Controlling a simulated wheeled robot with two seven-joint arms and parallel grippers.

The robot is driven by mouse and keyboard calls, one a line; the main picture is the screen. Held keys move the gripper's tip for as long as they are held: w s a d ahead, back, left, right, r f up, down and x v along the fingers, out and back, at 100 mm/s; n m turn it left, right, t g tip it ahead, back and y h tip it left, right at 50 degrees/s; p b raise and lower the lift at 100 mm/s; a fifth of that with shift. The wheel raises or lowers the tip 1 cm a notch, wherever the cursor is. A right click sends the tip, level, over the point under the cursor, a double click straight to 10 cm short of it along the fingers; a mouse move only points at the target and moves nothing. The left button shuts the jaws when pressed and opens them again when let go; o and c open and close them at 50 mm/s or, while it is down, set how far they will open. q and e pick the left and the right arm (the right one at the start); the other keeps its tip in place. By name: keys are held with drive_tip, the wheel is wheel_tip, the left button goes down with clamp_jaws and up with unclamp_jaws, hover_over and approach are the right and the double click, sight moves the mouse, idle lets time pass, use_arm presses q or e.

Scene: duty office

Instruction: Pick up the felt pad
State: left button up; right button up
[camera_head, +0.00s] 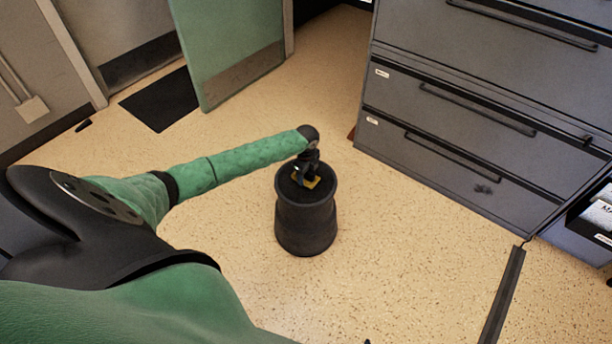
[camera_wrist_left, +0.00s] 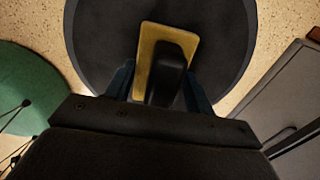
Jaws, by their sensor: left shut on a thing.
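The felt pad shows in the left wrist view as a flat yellow piece (camera_wrist_left: 148,50) with a raised black block on top. In the head view only a small yellow part (camera_head: 313,184) shows under my gripper. My left gripper (camera_head: 305,176) points down over the top of a dark round stand (camera_head: 305,232). In the left wrist view its blue-grey fingers (camera_wrist_left: 160,88) are at both sides of the pad and shut on it. I cannot tell whether the pad touches the stand's top. My right gripper is not in view.
A grey drawer cabinet (camera_head: 450,115) stands to the right of the stand. A green door panel (camera_head: 232,45) and a dark floor mat (camera_head: 160,100) are at the back left. A dark strip (camera_head: 503,295) lies at the lower right. The speckled floor around the stand is clear.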

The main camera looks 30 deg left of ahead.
use_arm(q)
drive_tip(key=r, duration=0.2)
drive_tip(key=d+r, duration=0.1)
drive_tip(key=r, duration=0.1)
drive_tip(key=shift+w, duration=0.15)
drive_tip(key=w+d+r, duration=0.2)
drive_tip(key=d+r, duration=0.4)
drive_tip(key=d, duration=0.4)
drive_tip(key=shift+d+r, duration=0.2)
drive_tip(key=shift+r, duration=0.05)
drive_tip(key=shift+w, duration=0.1)
